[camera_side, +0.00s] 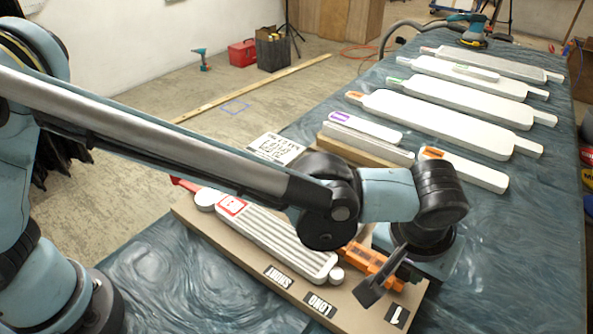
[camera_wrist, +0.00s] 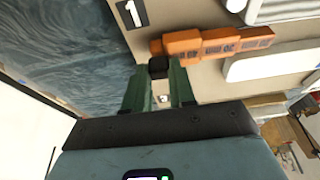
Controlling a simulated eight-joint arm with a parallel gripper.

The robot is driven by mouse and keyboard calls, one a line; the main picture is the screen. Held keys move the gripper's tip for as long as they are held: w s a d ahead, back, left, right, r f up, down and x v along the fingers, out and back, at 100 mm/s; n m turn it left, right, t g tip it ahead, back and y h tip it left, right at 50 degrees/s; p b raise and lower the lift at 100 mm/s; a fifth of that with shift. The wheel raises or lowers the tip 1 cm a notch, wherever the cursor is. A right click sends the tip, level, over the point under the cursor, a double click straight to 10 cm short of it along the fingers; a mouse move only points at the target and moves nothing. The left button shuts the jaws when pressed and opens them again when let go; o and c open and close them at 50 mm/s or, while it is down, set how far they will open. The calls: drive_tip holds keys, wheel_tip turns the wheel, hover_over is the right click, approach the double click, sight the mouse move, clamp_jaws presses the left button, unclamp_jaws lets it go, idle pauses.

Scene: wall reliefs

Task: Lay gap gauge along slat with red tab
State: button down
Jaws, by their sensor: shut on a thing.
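The slat with the red tab (camera_side: 285,243) is a pale ribbed bar on a tan board in the side view. Its red tab (camera_side: 232,206) is at the upper left end. The orange gap gauge (camera_side: 372,265) is to the right of the slat's near end and apart from it. In the wrist view the gauge (camera_wrist: 218,41) shows stepped, marked blocks. My gripper (camera_side: 382,282) is shut on the gauge's near end; in the wrist view its fingertips (camera_wrist: 159,66) meet that end. My arm hides part of the board and the gauge's far end. Whether the gauge touches the board is unclear.
Beyond are a purple-tabbed slat (camera_side: 365,129), an orange-tabbed slat (camera_side: 465,170) and longer pale slats (camera_side: 440,124). Blue cloth-like table surface (camera_side: 180,285) is free at front left.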

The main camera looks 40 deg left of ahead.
drive_tip(key=shift+f, duration=0.7)
drive_tip(key=c, duration=0.9)
unclamp_jaws()
drive_tip(key=shift+o, duration=0.2)
drive_tip(key=v, duration=1.1)
drive_tip(key=w+a+r, duration=0.2)
drive_tip(key=w+a, duration=0.1)
drive_tip(key=a, duration=0.6)
drive_tip(key=s+a+f+t, duration=0.2)
drive_tip(key=a, duration=1.2)
drive_tip(key=s+a+f+t, duration=0.1)
drive_tip(key=s+a+f, duration=0.1)
drive_tip(key=a, duration=1.3)
drive_tip(key=shift+s+f+t, duration=0.35)
drive_tip(key=shift+s+t, duration=0.05)
drive_tip(key=shift+s, duration=0.35)
